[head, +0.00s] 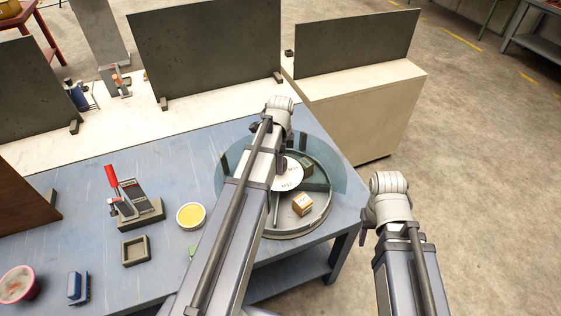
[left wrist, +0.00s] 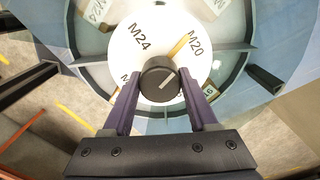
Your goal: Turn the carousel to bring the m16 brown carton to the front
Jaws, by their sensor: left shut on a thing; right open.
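The carousel (head: 290,234) is a round grey turntable at the table's right corner, with a white centre disc (head: 289,176) and dividers. Its disc reads M24 and M20 in the left wrist view (left wrist: 150,40); other marks are partly covered. My left gripper (left wrist: 160,88) is shut on the dark centre knob (left wrist: 158,72); my arm hides this grip in the head view. An orange-brown carton (head: 302,204) with a pale top sits in the near-right part of the carousel; its label is unreadable.
A tinted clear guard (head: 335,178) curves around the carousel's far side. On the blue table stand a red-handled clamp (head: 130,200), a yellow-filled dish (head: 190,216), a square tray (head: 136,250), a blue block (head: 78,288) and a pink-rimmed pot (head: 18,284). Open floor lies right.

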